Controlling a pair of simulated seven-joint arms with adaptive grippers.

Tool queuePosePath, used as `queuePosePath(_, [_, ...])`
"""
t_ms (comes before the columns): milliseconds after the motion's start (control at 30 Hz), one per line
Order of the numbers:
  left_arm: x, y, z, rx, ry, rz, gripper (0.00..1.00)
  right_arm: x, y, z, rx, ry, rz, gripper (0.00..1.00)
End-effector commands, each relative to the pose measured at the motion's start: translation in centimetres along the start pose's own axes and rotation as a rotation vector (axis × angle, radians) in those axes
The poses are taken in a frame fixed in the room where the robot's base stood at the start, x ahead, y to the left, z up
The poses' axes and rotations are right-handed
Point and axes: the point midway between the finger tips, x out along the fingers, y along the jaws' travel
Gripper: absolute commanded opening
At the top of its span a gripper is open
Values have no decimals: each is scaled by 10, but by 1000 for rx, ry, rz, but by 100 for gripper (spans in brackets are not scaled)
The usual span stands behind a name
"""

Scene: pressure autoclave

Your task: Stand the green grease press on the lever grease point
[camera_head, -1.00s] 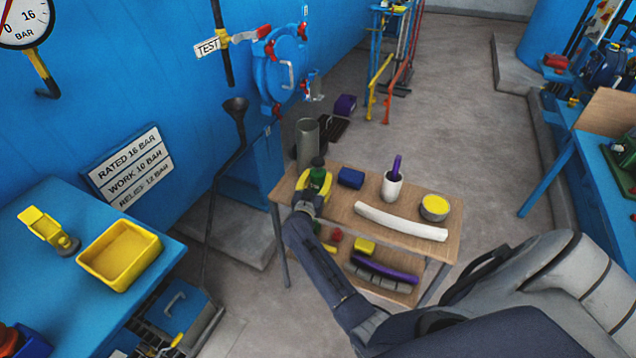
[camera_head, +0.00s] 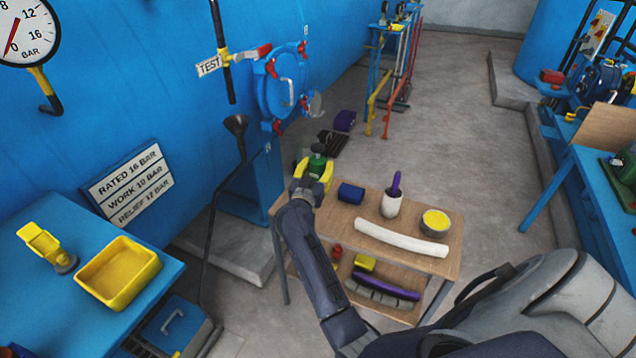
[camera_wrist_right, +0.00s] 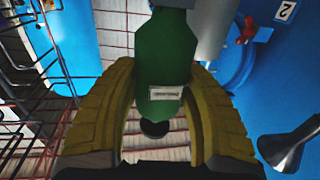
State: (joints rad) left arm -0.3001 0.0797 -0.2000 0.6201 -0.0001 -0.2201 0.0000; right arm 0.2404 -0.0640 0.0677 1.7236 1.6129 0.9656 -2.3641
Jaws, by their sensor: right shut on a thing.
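The green grease press (camera_head: 317,166) is in my right gripper (camera_head: 314,180), above the far left corner of the wooden table. The yellow fingers are shut around its body. In the right wrist view the green body (camera_wrist_right: 165,65) with a small white label sits between the two curved yellow fingers (camera_wrist_right: 160,110), with a dark round end below. The press looks roughly upright in the head view. The blue round door (camera_head: 282,88) with red fittings is on the blue wall beyond it. I cannot make out the lever grease point for certain. My left gripper is not in view.
The wooden table (camera_head: 452,258) holds a blue cylinder (camera_head: 351,193), a white cup (camera_head: 391,204), a white curved bar (camera_head: 402,238) and a yellow-topped tin (camera_head: 435,222). A black funnel (camera_head: 236,124) on a pipe stands left of the press. A yellow tray (camera_head: 119,273) is at left.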

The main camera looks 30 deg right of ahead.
Motion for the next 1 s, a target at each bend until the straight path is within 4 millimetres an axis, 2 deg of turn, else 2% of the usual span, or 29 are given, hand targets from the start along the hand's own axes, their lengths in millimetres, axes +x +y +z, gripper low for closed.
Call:
queuePosePath(33, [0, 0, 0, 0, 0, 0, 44, 0, 0, -13, 6, 5, 1, 0])
queuePosePath(200, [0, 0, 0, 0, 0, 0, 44, 0, 0, -44, 5, 4, 1, 0])
queuePosePath(500, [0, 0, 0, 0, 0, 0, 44, 0, 0, -79, 2, 3, -1, 0])
queuePosePath(667, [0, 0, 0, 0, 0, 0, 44, -11, -1, -99, 1, 7, -36, 0])
queuePosePath(767, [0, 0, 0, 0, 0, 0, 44, -29, -4, -115, 0, 9, -89, 0])
queuePosePath(900, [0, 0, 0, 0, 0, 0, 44, -71, -13, -131, -4, 9, -220, 0])
queuePosePath(1000, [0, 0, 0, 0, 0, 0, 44, -106, -21, -132, -6, 5, -328, 0])
